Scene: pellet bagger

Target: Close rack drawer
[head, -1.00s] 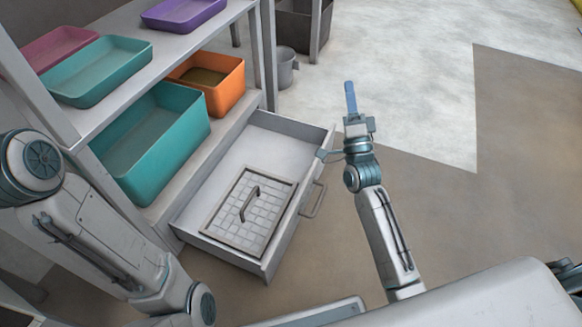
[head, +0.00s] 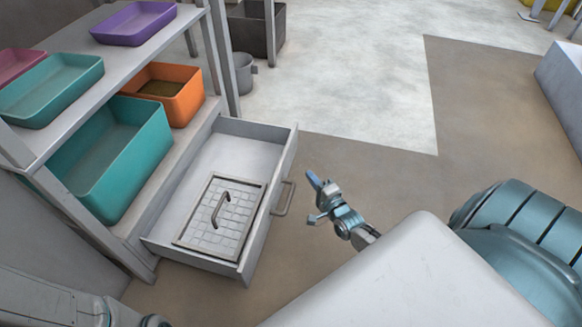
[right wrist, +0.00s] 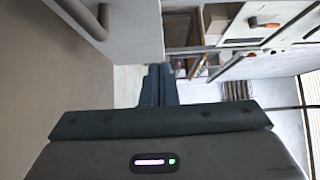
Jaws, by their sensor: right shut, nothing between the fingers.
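The rack drawer (head: 265,215) is pulled out from the bottom of the rack, with a grid-patterned panel with a handle (head: 222,216) lying inside it. Its bar handle (head: 284,198) is on the front face. My right gripper (head: 312,178) is shut and empty, a little to the right of the drawer handle and apart from it. In the right wrist view the shut fingers (right wrist: 158,85) point away from the camera, and a grey bar handle (right wrist: 104,18) shows at upper left on a pale panel. My left gripper is not in view; only part of my left arm shows at lower left.
The rack holds a teal bin (head: 120,165), an orange bin (head: 165,95), a purple tray (head: 135,24) and a teal tray (head: 50,88). A grey bucket (head: 244,74) stands behind the rack's end. The floor right of the drawer is clear.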

